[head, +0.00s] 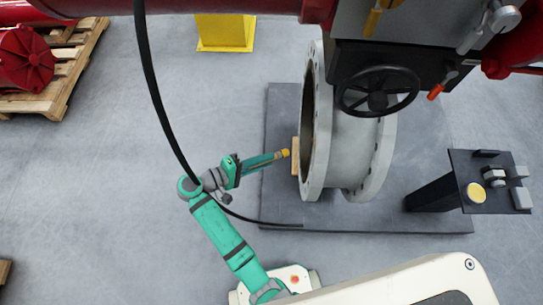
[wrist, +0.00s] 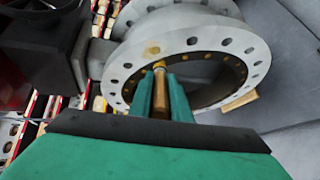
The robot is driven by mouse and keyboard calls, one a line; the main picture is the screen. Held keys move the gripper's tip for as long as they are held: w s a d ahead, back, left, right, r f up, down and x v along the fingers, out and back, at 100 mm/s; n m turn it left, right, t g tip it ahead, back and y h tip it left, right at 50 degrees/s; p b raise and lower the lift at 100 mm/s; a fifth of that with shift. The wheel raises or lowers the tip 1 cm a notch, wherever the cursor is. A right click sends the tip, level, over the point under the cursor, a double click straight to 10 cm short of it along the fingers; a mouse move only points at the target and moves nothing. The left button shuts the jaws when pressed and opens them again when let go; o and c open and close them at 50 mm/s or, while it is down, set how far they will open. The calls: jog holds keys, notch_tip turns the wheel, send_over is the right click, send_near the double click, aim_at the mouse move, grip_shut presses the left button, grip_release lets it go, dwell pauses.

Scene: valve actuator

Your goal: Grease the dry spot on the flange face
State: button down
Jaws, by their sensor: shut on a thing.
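A large grey flanged valve body stands in the middle of the head view, and its ring-shaped flange face (head: 307,150) is turned left toward my gripper (head: 276,156). The face (wrist: 118,62) fills the upper middle of the wrist view. My gripper (wrist: 161,98) is shut on a brass-coloured brush handle (wrist: 159,103) with a yellow tip (wrist: 159,65). The tip (head: 285,153) is close to the flange; I cannot tell whether it touches. A yellowish patch (wrist: 152,51) shows on the face just beyond the tip. I cannot make out a separate dry spot.
A black stand (head: 450,180) at right carries a round yellow-topped tin (head: 475,192) and grey blocks. A handwheel (head: 377,91) juts out above the flange. A wooden block (head: 295,150) lies by the flange on the dark mat (head: 280,205).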

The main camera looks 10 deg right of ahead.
jog(key=w+d+f, duration=0.2)
jog(key=w+d, duration=0.2)
jog(key=w, duration=0.3)
jog(key=shift+s+d+f, duration=0.1)
jog(key=shift+s+d, duration=0.15)
jog(key=shift+d, duration=0.7)
jog(key=shift+s+d+f, duration=0.1)
jog(key=shift+s+d, duration=0.1)
jog(key=shift+d, duration=0.75)
jog(key=shift+s+d, duration=0.25)
jog(key=shift+d, duration=0.7)
jog(key=shift+d, duration=0.15)
jog(key=shift+s+d, duration=0.2)
jog(key=shift+d, duration=0.3)
jog(key=shift+s+a, duration=0.1)
